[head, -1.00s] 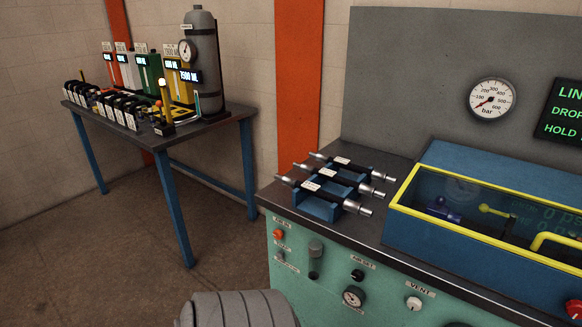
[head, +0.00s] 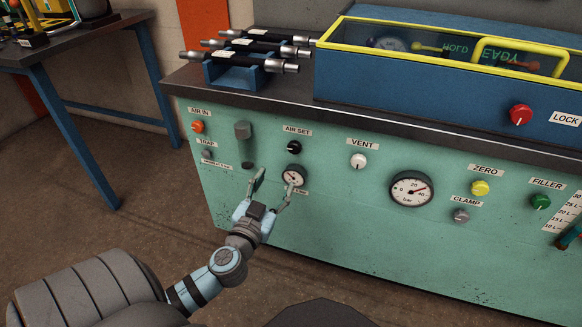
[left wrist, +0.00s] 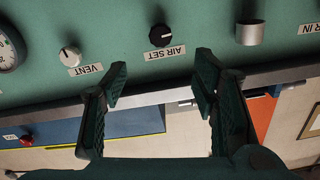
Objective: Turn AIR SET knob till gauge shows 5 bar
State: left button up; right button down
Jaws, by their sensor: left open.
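The AIR SET knob (head: 293,147) is a small black knob on the green panel, under its AIR SET label (head: 297,131). It also shows in the left wrist view (left wrist: 162,35), where the picture is upside down. A small round gauge (head: 293,176) sits below the knob; its reading is too small to tell, and one fingertip is close to it in the picture. My left gripper (head: 273,180) is open and empty, in front of the panel and below the knob. In the left wrist view its two fingers (left wrist: 160,80) are spread, apart from the knob. My right gripper is not in view.
The white VENT knob (head: 358,161) is right of AIR SET. A grey cylinder (head: 243,131) and the orange AIR IN knob (head: 198,127) are on the left. A larger bar gauge (head: 411,188) is further right.

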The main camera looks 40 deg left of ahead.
aim_at(294, 149)
pick_arm(q)
jog(key=x, duration=1.4)
jog(key=shift+a+r, duration=0.1)
jog(key=shift+r, duration=0.05)
jog(key=shift+c, duration=0.6)
jog(key=c, duration=1)
jog(key=shift+c, duration=0.2)
